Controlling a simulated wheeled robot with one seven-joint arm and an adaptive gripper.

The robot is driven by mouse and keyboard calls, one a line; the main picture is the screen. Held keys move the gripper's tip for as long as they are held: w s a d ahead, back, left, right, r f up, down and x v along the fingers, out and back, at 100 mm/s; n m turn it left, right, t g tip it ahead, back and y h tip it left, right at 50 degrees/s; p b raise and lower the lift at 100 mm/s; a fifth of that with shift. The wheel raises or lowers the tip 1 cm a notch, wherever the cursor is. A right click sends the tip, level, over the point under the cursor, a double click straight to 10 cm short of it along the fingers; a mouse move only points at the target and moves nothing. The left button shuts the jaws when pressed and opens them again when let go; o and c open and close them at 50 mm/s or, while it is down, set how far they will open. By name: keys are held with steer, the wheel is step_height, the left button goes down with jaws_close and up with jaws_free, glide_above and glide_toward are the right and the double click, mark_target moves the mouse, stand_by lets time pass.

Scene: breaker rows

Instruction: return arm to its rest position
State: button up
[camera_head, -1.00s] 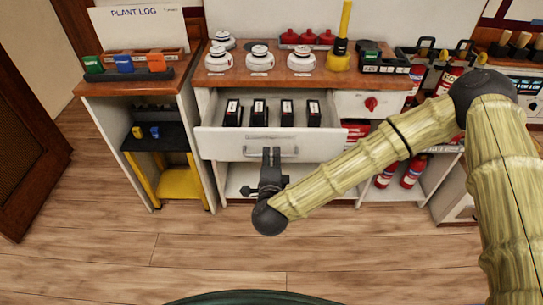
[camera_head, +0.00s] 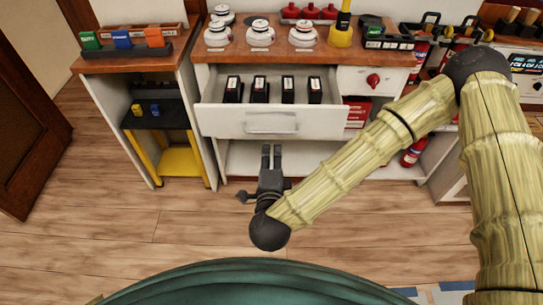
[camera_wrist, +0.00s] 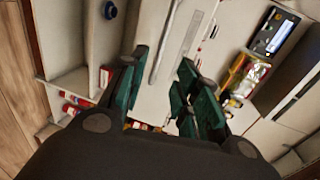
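My gripper (camera_head: 271,152) is at the centre of the head view, in front of and just below the open drawer (camera_head: 220,121). Its two fingers point toward the cabinet with a narrow gap between them. In the wrist view my gripper (camera_wrist: 160,85) shows two dark green fingers spread apart, with nothing between them. My arm reaches in from the right of the head view, bent at a dark elbow.
The drawer stands pulled out and holds several black breaker blocks (camera_head: 260,90). The wooden counter (camera_head: 280,76) carries white domed devices (camera_head: 261,36) and a yellow-handled tool (camera_head: 341,28). A yellow-framed stand (camera_head: 178,160) is at left. Wooden floor (camera_head: 130,225) in front is clear.

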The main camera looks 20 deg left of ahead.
steer(key=s+d+f+n+g+p, duration=0.2)
steer(key=s+d+f+n+g, duration=0.25)
steer(key=d+f, duration=0.35)
steer(key=s+d+f+n+g+p, duration=0.2)
steer(key=s+d+f+n+g, duration=0.3)
steer(key=f, duration=0.5)
steer(key=s+d+f+n+g+h+p, duration=0.1)
steer(key=s+d+f+n+g+h, duration=0.1)
steer(key=s+d, duration=0.5)
steer(key=s+d+f+n+g+h+p, duration=0.1)
steer(key=s+d, duration=0.6)
steer(key=d, duration=0.8)
steer(key=n+g+p, duration=0.1)
steer(key=n+g, duration=0.1)
steer(key=g, duration=0.1)
steer(key=shift+s+d+f+h, duration=0.2)
steer(key=shift+d+f+h, duration=0.15)
steer(key=shift+d+h, duration=0.05)
